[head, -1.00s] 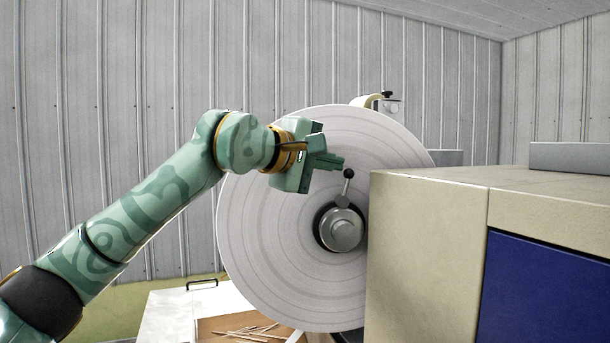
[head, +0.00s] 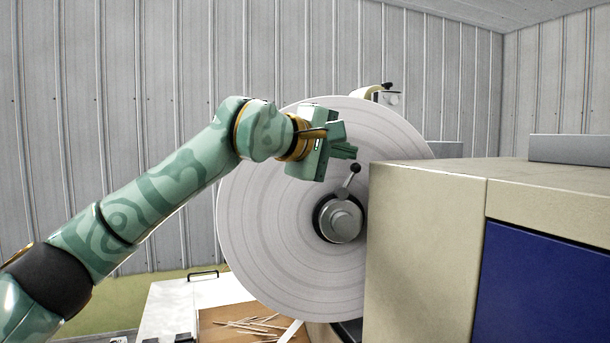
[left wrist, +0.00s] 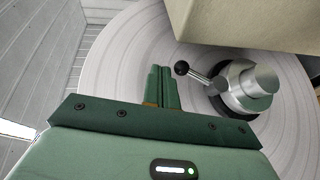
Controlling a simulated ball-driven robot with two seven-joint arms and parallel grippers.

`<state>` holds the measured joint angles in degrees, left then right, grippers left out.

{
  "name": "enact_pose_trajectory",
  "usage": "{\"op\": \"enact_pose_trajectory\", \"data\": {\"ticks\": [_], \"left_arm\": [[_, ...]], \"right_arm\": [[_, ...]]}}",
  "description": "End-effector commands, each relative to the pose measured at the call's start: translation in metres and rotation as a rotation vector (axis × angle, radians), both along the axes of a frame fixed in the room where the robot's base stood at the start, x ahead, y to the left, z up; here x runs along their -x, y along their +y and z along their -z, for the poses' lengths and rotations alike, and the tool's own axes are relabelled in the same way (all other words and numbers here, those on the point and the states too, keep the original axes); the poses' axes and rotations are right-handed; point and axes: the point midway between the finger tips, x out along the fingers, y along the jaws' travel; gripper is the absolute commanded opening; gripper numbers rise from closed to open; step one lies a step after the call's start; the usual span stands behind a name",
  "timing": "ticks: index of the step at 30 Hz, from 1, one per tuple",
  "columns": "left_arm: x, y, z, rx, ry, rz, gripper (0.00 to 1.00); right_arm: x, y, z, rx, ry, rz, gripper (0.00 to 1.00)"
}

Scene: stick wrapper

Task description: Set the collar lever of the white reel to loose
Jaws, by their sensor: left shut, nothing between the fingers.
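The white reel (head: 270,215) stands upright as a large disc, and it fills much of the left wrist view (left wrist: 110,60). At its middle is a grey metal collar (head: 340,221), also in the left wrist view (left wrist: 245,88). The collar lever (head: 348,181) has a black ball knob and points up, leaning slightly right. In the left wrist view the lever (left wrist: 196,76) points left towards my fingers. My left gripper (head: 350,152) is shut and empty, just above the knob in the head view; contact cannot be told. My right gripper is not in view.
A beige cabinet (head: 428,250) with a blue panel (head: 545,295) stands close to the right of the collar and covers the reel's right side. A tray with thin sticks (head: 245,325) lies below the reel. Open wall space is at left.

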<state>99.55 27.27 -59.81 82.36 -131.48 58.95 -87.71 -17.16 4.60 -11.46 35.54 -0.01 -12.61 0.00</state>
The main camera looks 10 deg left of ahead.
Motion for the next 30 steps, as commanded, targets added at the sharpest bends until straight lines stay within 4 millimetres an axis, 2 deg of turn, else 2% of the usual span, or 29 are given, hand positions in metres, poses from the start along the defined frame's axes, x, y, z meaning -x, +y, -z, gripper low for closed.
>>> {"op": "enact_pose_trajectory", "data": {"ticks": [7, 11, 24, 30], "left_arm": [[0.002, 0.002, 0.000, 0.000, -0.001, 0.000, 0.00], [0.013, 0.010, -0.001, 0.000, -0.002, -0.001, 0.00], [0.094, 0.069, -0.018, 0.001, -0.004, -0.002, 0.00], [0.120, 0.087, -0.025, -0.001, -0.001, -0.001, 0.00]], "right_arm": [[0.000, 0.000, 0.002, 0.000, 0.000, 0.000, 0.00], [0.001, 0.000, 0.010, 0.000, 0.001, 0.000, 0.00], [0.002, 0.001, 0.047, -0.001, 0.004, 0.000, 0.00], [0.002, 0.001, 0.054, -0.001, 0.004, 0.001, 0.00]]}}
